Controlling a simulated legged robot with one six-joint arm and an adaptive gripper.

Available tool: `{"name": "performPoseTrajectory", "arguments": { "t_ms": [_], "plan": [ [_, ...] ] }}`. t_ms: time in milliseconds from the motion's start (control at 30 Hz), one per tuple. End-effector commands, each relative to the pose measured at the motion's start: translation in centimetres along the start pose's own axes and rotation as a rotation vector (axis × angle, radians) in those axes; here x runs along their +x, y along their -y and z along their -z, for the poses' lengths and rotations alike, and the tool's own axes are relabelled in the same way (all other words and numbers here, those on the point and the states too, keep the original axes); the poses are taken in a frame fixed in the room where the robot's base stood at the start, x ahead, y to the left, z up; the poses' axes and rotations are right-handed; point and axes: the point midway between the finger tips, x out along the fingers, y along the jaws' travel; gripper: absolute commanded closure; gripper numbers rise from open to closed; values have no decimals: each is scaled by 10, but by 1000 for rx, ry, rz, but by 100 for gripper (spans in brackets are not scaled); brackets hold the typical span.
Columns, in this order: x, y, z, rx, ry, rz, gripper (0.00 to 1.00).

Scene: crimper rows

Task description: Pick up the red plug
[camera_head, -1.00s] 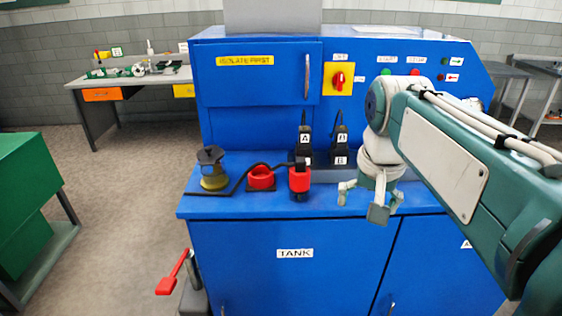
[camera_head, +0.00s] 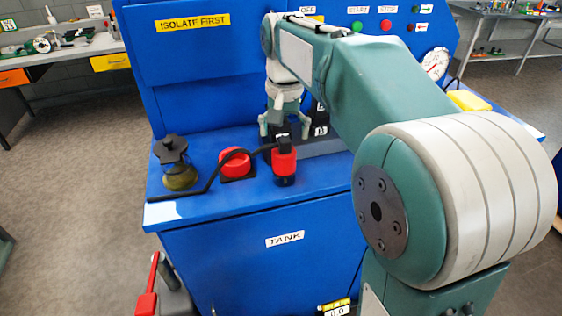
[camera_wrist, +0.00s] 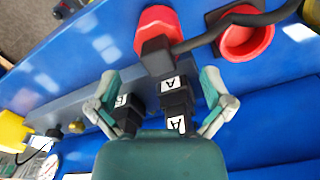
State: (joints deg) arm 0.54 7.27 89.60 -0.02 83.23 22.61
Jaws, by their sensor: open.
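The red plug (camera_head: 284,162), with a black top and black cable, stands on the blue bench in the head view. In the wrist view the red plug (camera_wrist: 157,24) is at the top centre, beyond my fingertips. The round red socket (camera_head: 235,161) is left of it; it also shows in the wrist view (camera_wrist: 246,42). My gripper (camera_head: 284,130) is open and empty, just behind the plug in the head view. In the wrist view its spread fingers (camera_wrist: 160,78) are either side of a black block marked A (camera_wrist: 176,92). I see no contact with the red plug.
A dark lantern-like object (camera_head: 178,165) stands at the bench's left, with the cable running near it. Black blocks, one marked B (camera_wrist: 124,104), stand behind the plug. The blue cabinet wall (camera_head: 210,70) rises behind. The bench front is mostly clear.

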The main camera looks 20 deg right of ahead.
Motion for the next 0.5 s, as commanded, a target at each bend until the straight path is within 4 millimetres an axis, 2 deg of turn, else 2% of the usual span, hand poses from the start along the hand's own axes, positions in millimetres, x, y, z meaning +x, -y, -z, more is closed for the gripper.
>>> {"name": "performPoseTrajectory", "arguments": {
  "t_ms": [167,400,500],
  "plan": [
    [14,0,-2,0,1,0,0],
    [50,2,-7,0,1,0,0],
    [58,2,-7,0,0,0,0]
  ]
}}
